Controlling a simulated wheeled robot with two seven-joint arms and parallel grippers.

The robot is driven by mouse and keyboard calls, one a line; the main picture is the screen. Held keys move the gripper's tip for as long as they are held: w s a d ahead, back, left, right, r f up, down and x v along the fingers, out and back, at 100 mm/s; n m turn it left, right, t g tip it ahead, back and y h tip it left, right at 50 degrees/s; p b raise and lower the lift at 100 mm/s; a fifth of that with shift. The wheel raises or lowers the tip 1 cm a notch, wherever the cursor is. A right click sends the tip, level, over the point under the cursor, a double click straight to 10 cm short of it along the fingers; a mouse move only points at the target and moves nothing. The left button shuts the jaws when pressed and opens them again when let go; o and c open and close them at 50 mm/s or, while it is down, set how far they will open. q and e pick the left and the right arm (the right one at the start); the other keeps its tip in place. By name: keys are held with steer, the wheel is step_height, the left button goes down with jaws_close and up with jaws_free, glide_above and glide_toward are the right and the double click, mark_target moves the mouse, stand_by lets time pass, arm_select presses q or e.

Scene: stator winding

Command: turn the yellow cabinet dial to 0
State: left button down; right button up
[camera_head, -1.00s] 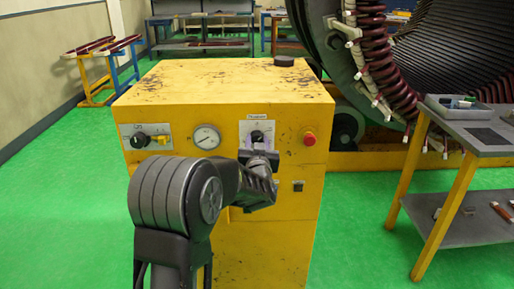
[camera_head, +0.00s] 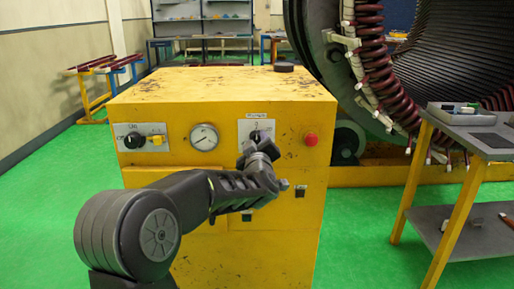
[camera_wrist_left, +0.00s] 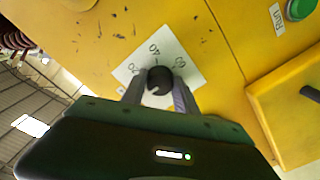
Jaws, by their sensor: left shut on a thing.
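The yellow cabinet (camera_head: 225,88) stands in the middle of the head view. Its dial (camera_head: 256,135) is a black knob on a white plate, partly hidden behind my left gripper (camera_head: 258,147). In the left wrist view the round black dial (camera_wrist_left: 160,80) sits between the two fingers of my left gripper (camera_wrist_left: 158,92), which is shut on it. The dial's pointer is too small to read. My right gripper is not in view.
On the cabinet front are a black switch (camera_head: 134,141), a round gauge (camera_head: 204,137) and a red button (camera_head: 311,139). A green button (camera_wrist_left: 301,9) shows in the wrist view. A work table (camera_head: 470,142) stands at right, the large stator (camera_head: 318,45) behind.

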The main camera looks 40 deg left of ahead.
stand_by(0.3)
arm_select(q)
steer(key=c, duration=0.9)
jaws_free()
steer(key=shift+c, duration=0.2)
steer(key=v, duration=0.7)
steer(key=shift+s+d, duration=0.3)
